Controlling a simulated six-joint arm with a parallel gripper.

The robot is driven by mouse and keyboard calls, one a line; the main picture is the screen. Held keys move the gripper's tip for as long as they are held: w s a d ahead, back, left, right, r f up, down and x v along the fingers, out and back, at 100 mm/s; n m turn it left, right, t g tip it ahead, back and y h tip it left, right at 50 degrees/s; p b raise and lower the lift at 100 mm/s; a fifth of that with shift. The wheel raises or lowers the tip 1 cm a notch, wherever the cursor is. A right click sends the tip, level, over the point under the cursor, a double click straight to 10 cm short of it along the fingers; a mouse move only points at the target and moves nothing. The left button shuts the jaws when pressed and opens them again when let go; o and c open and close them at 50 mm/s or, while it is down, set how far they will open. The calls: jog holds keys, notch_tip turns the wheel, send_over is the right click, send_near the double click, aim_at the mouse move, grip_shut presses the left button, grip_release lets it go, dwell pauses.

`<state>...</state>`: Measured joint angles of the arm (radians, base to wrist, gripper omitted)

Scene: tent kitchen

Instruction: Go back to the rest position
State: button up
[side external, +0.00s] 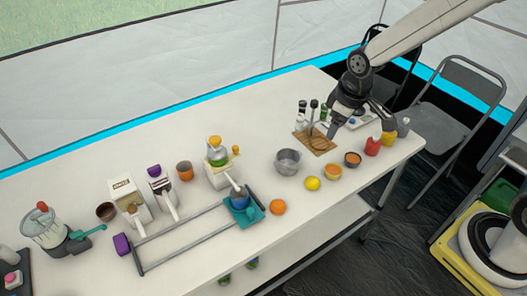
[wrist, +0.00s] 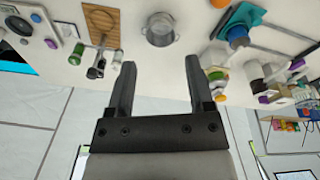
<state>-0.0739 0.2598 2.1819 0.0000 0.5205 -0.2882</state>
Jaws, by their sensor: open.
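My gripper (side external: 358,118) hangs above the right end of the white table in the side view, near the wooden board. In the wrist view my gripper (wrist: 160,62) shows two dark fingers spread apart, with nothing between them. The arm comes in from the upper right. The metal pot (side external: 287,161) stands on the table left of the gripper; it also shows beyond the fingertips in the wrist view (wrist: 160,30).
The wooden board (side external: 318,145) holds several bottles. An orange (side external: 278,207), a lemon (side external: 312,184), small bowls (side external: 352,160) and a red bottle (side external: 372,146) line the front. A teal-and-blue item (side external: 240,205), a metal frame (side external: 180,232) and a blender (side external: 42,226) stand left. Chairs (side external: 437,125) stand behind.

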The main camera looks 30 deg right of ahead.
jog(key=s+d+m, duration=0.2)
jog(key=s+m, duration=0.2)
jog(key=s, duration=0.6)
jog(key=shift+d+f+t, duration=0.3)
jog(key=shift+d+f, duration=0.1)
